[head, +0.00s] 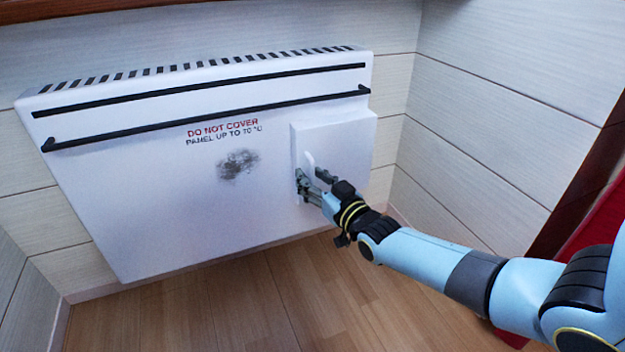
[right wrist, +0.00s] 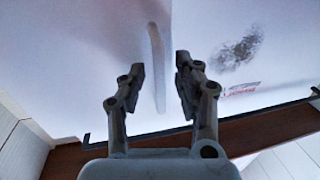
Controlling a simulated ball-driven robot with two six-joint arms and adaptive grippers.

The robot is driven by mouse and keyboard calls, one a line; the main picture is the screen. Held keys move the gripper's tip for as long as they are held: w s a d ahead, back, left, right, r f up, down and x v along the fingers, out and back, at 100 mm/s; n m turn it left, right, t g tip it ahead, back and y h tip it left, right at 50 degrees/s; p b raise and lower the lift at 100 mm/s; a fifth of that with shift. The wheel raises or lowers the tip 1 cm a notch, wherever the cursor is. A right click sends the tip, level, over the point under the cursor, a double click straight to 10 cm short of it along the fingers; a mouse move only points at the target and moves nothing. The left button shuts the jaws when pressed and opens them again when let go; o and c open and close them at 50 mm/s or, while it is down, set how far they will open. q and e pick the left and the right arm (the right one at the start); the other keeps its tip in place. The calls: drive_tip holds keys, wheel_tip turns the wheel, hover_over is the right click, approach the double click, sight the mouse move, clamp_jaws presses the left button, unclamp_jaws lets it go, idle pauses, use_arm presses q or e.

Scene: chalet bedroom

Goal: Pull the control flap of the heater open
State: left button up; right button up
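The white heater (head: 150,200) hangs on the wall, and its control flap (head: 352,138) is a raised white panel at its right side. The flap looks closed. A slim white upright handle (head: 309,160) stands near the flap's left edge. My right gripper (head: 311,175) is at the flap, its fingers apart. In the right wrist view the handle (right wrist: 157,68) lies between the open fingers (right wrist: 160,63) of this gripper, with a visible gap on either side. The handle's lower part is hidden by the gripper in the head view. My left gripper is not in view.
A black rail (head: 210,121) runs across the heater above the flap. Red and black warning text (head: 222,132) and a dark smudge (head: 238,165) are left of it. The wood floor (head: 270,305) below is clear. A plank wall (head: 490,140) stands close on the right.

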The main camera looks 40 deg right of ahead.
drive_tip(key=shift+c, duration=0.2)
clamp_jaws()
idle(0.3)
